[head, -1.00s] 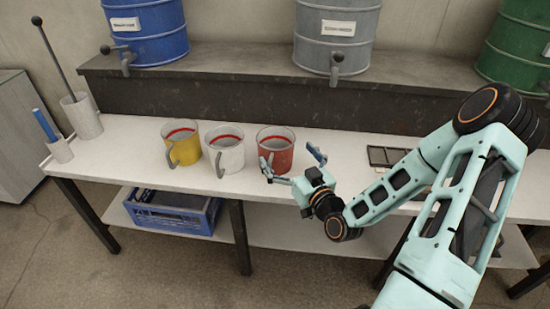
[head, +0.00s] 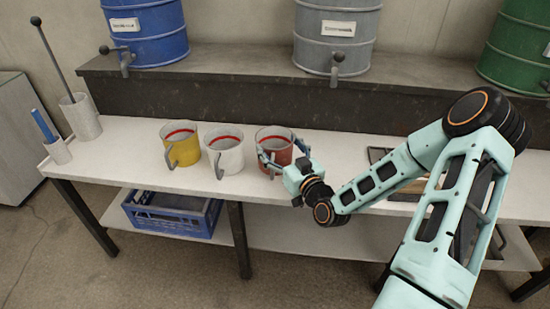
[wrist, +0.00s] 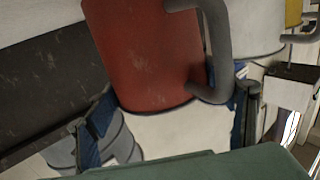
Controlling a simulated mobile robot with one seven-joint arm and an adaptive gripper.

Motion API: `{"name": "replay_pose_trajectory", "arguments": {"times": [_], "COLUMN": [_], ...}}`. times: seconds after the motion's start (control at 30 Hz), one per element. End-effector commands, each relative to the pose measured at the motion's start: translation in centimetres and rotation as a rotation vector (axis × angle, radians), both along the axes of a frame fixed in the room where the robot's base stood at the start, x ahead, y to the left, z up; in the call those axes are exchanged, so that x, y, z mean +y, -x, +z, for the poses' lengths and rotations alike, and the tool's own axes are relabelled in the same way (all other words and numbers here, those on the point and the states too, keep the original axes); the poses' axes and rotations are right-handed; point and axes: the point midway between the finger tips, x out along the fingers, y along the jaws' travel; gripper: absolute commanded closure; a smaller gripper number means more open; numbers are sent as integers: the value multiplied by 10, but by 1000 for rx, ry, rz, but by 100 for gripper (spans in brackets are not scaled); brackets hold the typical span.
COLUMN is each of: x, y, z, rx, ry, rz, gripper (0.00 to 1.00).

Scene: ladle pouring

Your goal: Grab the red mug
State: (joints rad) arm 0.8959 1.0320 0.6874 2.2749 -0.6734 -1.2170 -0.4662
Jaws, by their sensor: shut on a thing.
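The red mug (head: 274,143) stands upright on the white table, at the right end of a row of three mugs. It has a grey handle and a red ring inside. My gripper (head: 282,160) is at the mug's front right side, shut on it, and partly hides its lower body. In the wrist view the red mug (wrist: 145,55) fills the upper middle, its grey handle (wrist: 215,50) on the right. The gripper's fingers (wrist: 172,125) show low on both sides of the mug.
A white mug (head: 226,155) stands close left of the red one, and a yellow mug (head: 183,150) beyond it. Blue (head: 145,30) and grey (head: 336,35) drums with taps stand on the ledge behind. A dark-framed tray (head: 378,154) lies to the right.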

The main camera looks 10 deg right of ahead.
Motion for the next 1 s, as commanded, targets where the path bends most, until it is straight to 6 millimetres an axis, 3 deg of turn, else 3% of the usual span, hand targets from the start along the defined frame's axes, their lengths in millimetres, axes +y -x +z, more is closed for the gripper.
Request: {"name": "replay_pose_trajectory", "arguments": {"times": [0.03, 0.3, 0.67, 0.9, 1.0], "x": [0, 0, 1, 1, 3], "y": [0, 0, 0, 1, 18], "z": [0, 0, 7, 40, 57], "rx": [1, 1, -2, -4, -2], "ry": [0, 0, 1, 3, 4], "rz": [1, 1, 1, 1, 2], "gripper": [44, 73, 73, 73, 73]}}
